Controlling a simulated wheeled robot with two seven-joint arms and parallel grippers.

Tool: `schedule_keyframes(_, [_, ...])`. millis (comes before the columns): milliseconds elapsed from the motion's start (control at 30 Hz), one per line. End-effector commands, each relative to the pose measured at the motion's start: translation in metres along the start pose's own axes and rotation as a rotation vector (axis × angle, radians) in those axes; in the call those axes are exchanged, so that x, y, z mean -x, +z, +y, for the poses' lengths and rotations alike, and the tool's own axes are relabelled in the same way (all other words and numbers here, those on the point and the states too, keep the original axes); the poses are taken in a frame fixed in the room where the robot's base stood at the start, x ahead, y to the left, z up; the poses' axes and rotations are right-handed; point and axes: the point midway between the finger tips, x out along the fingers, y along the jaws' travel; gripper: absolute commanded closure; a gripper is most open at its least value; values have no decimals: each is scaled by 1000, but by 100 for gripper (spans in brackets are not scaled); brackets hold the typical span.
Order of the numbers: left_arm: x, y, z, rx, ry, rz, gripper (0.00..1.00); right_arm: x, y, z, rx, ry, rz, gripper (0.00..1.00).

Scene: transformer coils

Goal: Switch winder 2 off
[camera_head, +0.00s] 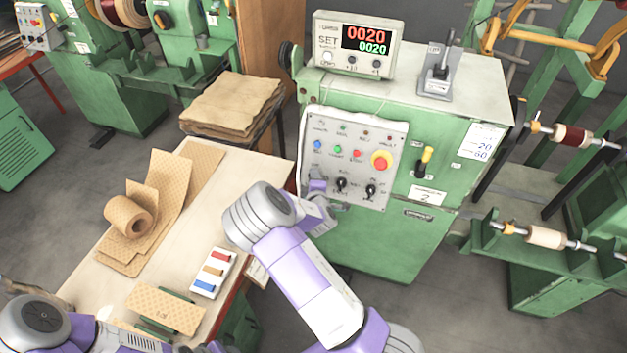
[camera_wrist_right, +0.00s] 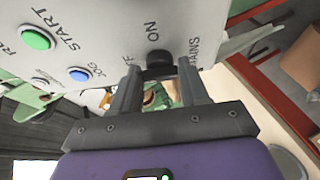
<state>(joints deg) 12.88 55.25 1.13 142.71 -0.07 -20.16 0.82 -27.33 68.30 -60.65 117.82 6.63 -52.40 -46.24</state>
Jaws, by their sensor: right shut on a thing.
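Winder 2 is the green machine (camera_head: 410,245) with a "2" label (camera_head: 428,196) and a grey control panel (camera_head: 355,125). In the right wrist view, a black mains knob (camera_wrist_right: 160,62) sits on the panel, with "ON", "OFF" and "MAINS" printed around it. My right gripper (camera_wrist_right: 160,68) has its fingers on both sides of this knob and is shut on it. In the head view, my right gripper (camera_head: 318,188) is at the panel's lower left and hides the knob. Which mark the knob points to cannot be told. My left gripper is out of view.
The display (camera_head: 356,48) on top reads 0020 twice, lit. A red emergency button (camera_head: 382,160), two black knobs (camera_head: 341,184) and a lever switch (camera_head: 423,160) are near my right gripper. A workbench (camera_head: 225,200) with tan sheets stands left. Bobbins (camera_head: 545,237) are at right.

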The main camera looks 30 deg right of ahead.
Motion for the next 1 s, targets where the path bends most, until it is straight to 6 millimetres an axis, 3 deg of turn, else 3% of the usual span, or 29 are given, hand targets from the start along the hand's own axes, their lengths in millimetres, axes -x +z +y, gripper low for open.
schedule_keyframes(467, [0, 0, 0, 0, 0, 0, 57, 0, 0, -1, 14, -7, -1, 86])
schedule_keyframes(500, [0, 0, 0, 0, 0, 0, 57, 0, 0, -1, 14, -6, -1, 49])
schedule_keyframes(633, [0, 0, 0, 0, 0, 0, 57, 0, 0, 0, 13, -6, -1, 30])
schedule_keyframes(1000, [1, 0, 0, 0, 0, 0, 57, 6, 0, 0, 10, -5, 0, 30])
